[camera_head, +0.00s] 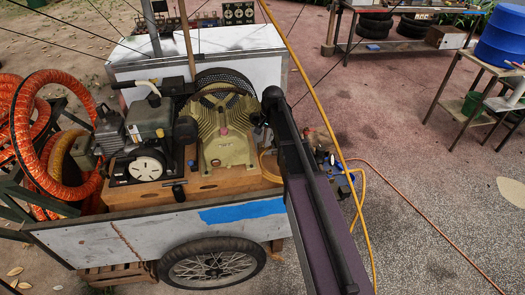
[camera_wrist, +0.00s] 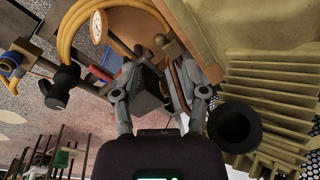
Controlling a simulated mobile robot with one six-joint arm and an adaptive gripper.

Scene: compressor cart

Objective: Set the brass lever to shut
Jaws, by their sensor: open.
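My gripper (camera_wrist: 166,80) shows in the wrist view with its two grey fingers apart. Brass-coloured fittings (camera_wrist: 168,44) lie just beyond the fingertips. A curved copper-brown piece shows by the right finger and partly overlaps it. I cannot tell for certain which of these parts is the brass lever, nor its setting. Contact between fingers and fittings cannot be made out. In the head view my dark arm reaches over the right end of the cart and hides the gripper and the lever area. The olive compressor (camera_head: 226,128) stands on the cart (camera_head: 150,236).
A yellow hose (camera_wrist: 66,32) and a round gauge (camera_wrist: 98,26) are close to the gripper. A black round knob or cup (camera_wrist: 234,127) is beside the right finger. An orange hose (camera_head: 60,135) coils at the left. Open floor (camera_head: 430,200) lies right of the cart.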

